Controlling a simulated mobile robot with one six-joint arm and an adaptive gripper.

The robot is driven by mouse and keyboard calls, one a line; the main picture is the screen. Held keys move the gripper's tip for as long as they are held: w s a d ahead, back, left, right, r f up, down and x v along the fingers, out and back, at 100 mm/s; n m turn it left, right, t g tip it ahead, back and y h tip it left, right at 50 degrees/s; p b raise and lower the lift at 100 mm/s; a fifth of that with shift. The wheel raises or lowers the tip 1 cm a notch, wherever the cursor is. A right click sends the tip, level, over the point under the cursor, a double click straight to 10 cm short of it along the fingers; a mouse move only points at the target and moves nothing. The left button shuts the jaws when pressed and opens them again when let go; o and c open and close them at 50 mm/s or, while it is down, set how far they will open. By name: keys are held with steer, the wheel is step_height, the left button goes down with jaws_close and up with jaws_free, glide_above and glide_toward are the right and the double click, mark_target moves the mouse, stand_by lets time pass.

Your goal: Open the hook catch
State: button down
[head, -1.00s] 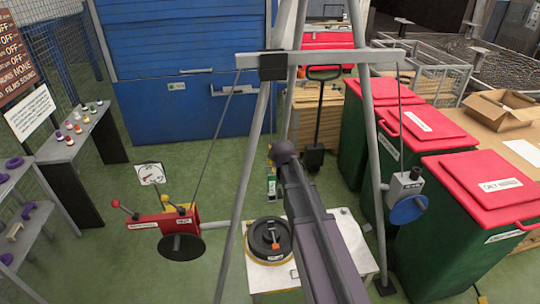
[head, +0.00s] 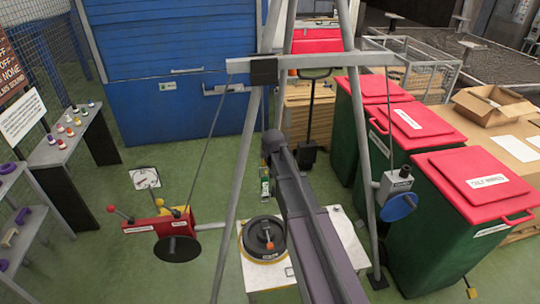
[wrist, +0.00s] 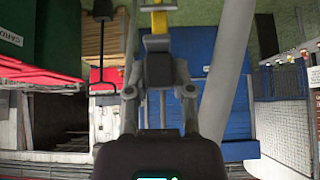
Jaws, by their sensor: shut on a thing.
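In the wrist view my gripper (wrist: 157,42) points up the picture, with its fingers drawn together. A narrow yellow piece (wrist: 159,20) with a short grey crossbar lies at the fingertips, and the gripper appears shut on it. I cannot tell whether this piece is the hook catch. I cannot pick out the hook catch with certainty in either view.
A grey A-frame (head: 233,190) straddles my arm; one pole (wrist: 228,60) passes close beside the gripper. A red box with levers (head: 160,224) stands left, a grey box with a blue disc (head: 398,206) right. Red-lidded bins (head: 470,185) crowd the right. Green floor is open at left.

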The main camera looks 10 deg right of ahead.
stand_by(0.3)
steer(key=shift+c, duration=2.4)
jaws_free()
steer(key=s+f+g+b, duration=0.2)
steer(key=s+f, duration=0.1)
steer(key=s, duration=0.7)
steer(key=s+f+g+b, duration=0.2)
steer(key=s+f+g, duration=0.1)
steer(key=s, duration=0.6)
steer(key=s+f+g+b, duration=0.2)
steer(key=s+f, duration=0.2)
steer(key=s, duration=0.6)
steer(key=shift+s+a+f+b, duration=0.2)
steer(key=shift+s+b, duration=0.1)
steer(key=shift+b, duration=0.1)
